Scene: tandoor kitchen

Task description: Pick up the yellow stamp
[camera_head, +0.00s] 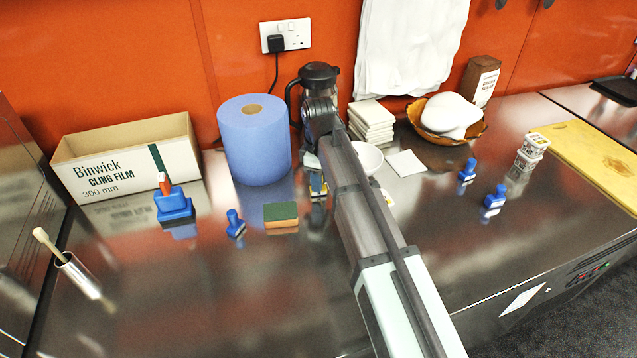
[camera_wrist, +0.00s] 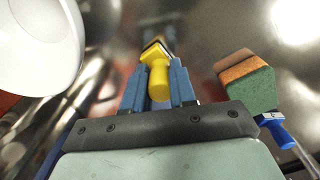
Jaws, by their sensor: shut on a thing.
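The yellow stamp (camera_wrist: 158,76) is between the two blue-grey fingers of my gripper (camera_wrist: 160,88) in the wrist view. The fingers are shut on it. Its rounded yellow handle points toward the palm, and its wider base with a dark edge points away. In the head view my arm hides most of the stamp and gripper; a little yellow shows beside the arm (camera_head: 318,184). I cannot tell clearly whether the stamp touches the counter.
A green and orange sponge (camera_head: 281,217) and a blue stamp (camera_head: 235,224) lie left of my gripper. A white bowl (camera_head: 367,158) stands close on the right. A blue paper roll (camera_head: 254,140) stands behind. More blue stamps (camera_head: 494,200) stand at the right.

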